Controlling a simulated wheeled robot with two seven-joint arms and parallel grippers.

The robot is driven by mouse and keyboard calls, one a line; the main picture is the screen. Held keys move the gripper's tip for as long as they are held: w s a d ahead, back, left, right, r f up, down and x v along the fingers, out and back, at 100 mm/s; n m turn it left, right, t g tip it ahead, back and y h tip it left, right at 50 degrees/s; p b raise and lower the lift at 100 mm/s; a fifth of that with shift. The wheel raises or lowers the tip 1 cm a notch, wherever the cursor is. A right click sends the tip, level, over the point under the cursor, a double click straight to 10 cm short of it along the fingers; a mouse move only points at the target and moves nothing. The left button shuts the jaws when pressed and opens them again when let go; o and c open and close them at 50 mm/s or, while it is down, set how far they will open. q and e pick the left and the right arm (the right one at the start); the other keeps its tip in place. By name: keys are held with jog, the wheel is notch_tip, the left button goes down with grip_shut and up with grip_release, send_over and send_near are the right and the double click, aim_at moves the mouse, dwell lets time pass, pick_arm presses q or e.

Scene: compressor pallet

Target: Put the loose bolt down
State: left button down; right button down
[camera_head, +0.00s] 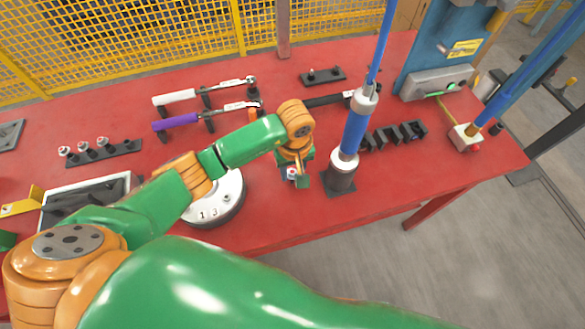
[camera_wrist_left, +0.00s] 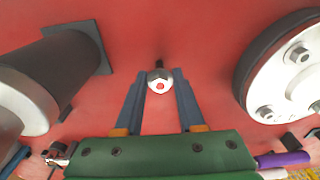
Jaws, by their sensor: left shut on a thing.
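The loose bolt (camera_wrist_left: 160,82) has a silver head with a red spot and a dark shank. My left gripper (camera_wrist_left: 160,95) is shut on it, with the blue-grey fingers on either side of the head. In the head view the bolt (camera_head: 291,172) shows small at the tips of my left gripper (camera_head: 296,179), over the red table (camera_head: 280,225) near its front. I cannot tell whether the shank touches the table. My right gripper is not in view.
A round white-topped disc (camera_head: 223,203) with bolts lies left of the gripper. An upright blue driver (camera_head: 354,130) stands close on the right in a dark holder (camera_head: 340,185). Behind are a white-handled wrench (camera_head: 175,97) and a purple-handled one (camera_head: 178,121). Dark blocks (camera_head: 395,135) stand farther right.

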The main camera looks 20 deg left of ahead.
aim_at(294, 173)
pick_arm(q)
jog(key=shift+f+b, duration=0.25)
jog(key=shift+b, duration=0.05)
jog(key=c, duration=0.5)
grip_release()
jog(key=shift+r, duration=0.55)
jog(key=r, duration=0.3)
jog(key=r+b, duration=0.1)
jog(key=r, duration=0.2)
jog(key=shift+s+d, duration=0.1)
jog(key=shift+d, duration=0.1)
jog(key=r, duration=0.5)
jog(key=shift+s+d+r, duration=0.1)
jog(key=shift+s+r, duration=0.15)
